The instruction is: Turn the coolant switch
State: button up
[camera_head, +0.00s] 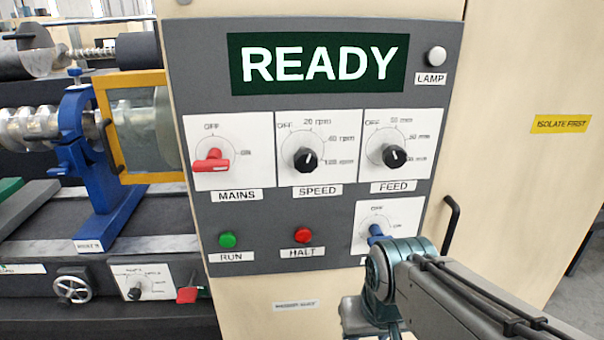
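A small blue switch (376,232) sits on a white plate (365,216) at the lower right of the grey control panel. The plate is marked OFF at the top and ON at the right. My arm covers the plate's lower right part and most of the label below, so I cannot read the name. The switch's exact setting is unclear. My arm comes in from the lower right, and its bent joint is just below and right of the switch in the picture. My gripper's fingers do not show.
The grey panel (200,100) shows READY on its screen (320,64). It carries a red MAINS switch (212,163), SPEED knob (306,159), FEED knob (394,156), green RUN button (227,240) and red HALT button (302,236). A black handle (452,222) juts out at right.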

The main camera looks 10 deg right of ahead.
aim_at(376, 233)
jog(key=z, duration=1.3)
jog(key=k, duration=0.7)
jog(key=u, duration=0.7)
